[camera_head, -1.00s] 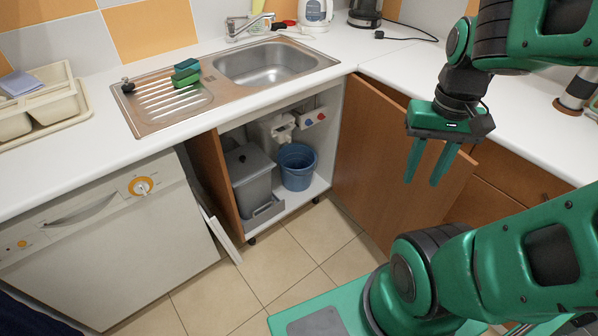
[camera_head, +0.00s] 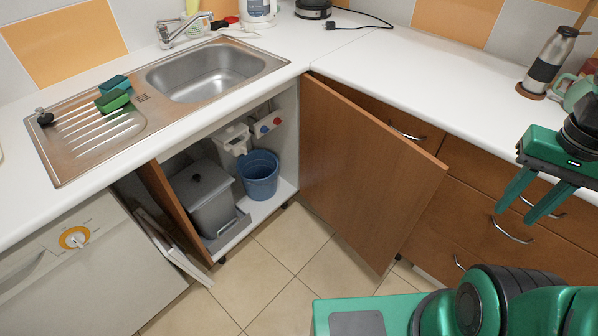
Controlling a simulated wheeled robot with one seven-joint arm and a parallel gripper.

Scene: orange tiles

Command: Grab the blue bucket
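The blue bucket (camera_head: 259,176) stands upright on the white floor of the open cabinet under the sink, to the right of a grey bin. Its whole front shows. My gripper (camera_head: 533,205) is at the far right of the view, in front of the wooden drawers, well apart from the bucket. Its two green fingers point down with a gap between them, open and empty.
The grey bin (camera_head: 203,197) stands left of the bucket. The right cabinet door (camera_head: 364,165) is swung open between the bucket and my gripper. The left door (camera_head: 168,203) is open too. The tiled floor (camera_head: 270,275) in front is clear.

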